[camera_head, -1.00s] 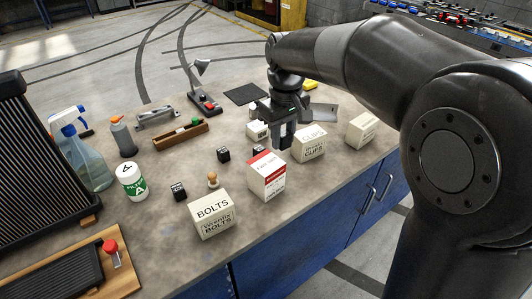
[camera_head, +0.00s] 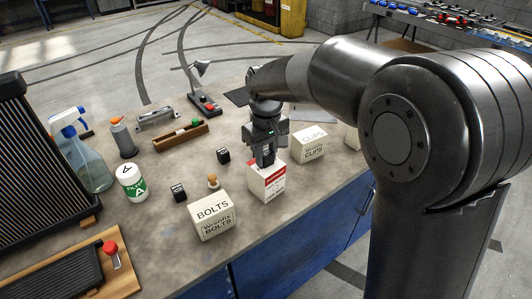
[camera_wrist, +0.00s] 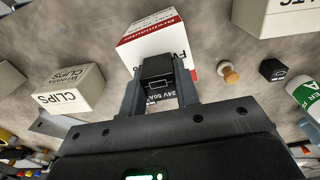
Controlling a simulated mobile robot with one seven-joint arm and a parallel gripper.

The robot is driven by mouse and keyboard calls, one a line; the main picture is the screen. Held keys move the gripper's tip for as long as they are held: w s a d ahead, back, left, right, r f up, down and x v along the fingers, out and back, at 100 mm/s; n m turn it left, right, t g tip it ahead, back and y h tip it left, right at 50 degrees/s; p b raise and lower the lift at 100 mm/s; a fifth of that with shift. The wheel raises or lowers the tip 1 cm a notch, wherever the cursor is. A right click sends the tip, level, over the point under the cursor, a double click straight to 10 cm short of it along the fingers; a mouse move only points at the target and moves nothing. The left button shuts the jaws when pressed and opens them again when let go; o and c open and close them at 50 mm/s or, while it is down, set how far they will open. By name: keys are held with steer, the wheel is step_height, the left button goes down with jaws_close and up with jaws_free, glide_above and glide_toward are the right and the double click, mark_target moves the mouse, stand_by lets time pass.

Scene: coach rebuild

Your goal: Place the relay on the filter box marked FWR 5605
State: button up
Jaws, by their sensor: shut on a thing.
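The filter box (camera_head: 266,187) is white and red and stands upright near the table's front edge. In the wrist view its side (camera_wrist: 160,42) shows red lettering and black letters starting "FW"; the rest is covered. My gripper (camera_head: 265,160) is over the top of this box. In the wrist view my gripper (camera_wrist: 160,85) is shut on a black relay (camera_wrist: 158,72) with "24V 50A" lettering below it. The relay overlaps the box in view; I cannot tell whether they touch. Two more black cubes stand on the table (camera_head: 223,156), one beside the wooden knob (camera_head: 178,192).
A BOLTS box (camera_head: 212,215) stands left of the filter box, and a CLIPS box (camera_head: 308,146) to its right. A wooden knob (camera_head: 212,181), a white-and-green filter jar (camera_head: 132,182) and a spray bottle (camera_head: 88,160) are further left. A wooden tray (camera_head: 180,136) lies behind.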

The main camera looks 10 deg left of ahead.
mark_target(266, 151)
steer(key=o, duration=1)
steer(key=shift+c, duration=0.2)
step_height(266, 151, up, 12)
steer(key=s+d+r+m+t, duration=0.1)
steer(key=s+d+m, duration=0.1)
steer(key=s+d, duration=0.35)
steer(key=s+d+r+m+t, duration=0.1)
steer(key=s+d+m+t, duration=0.15)
steer(key=d, duration=0.55)
steer(key=s+d+f+m+t, duration=0.2)
steer(key=s+d+f+m, duration=0.2)
steer(key=s+d, duration=0.6)
step_height(266, 151, down, 2)
steer(key=shift+s+d+f, duration=0.2)
steer(key=shift+s+d, duration=0.1)
steer(key=shift+s, duration=0.95)
steer(key=shift+m, duration=0.25)
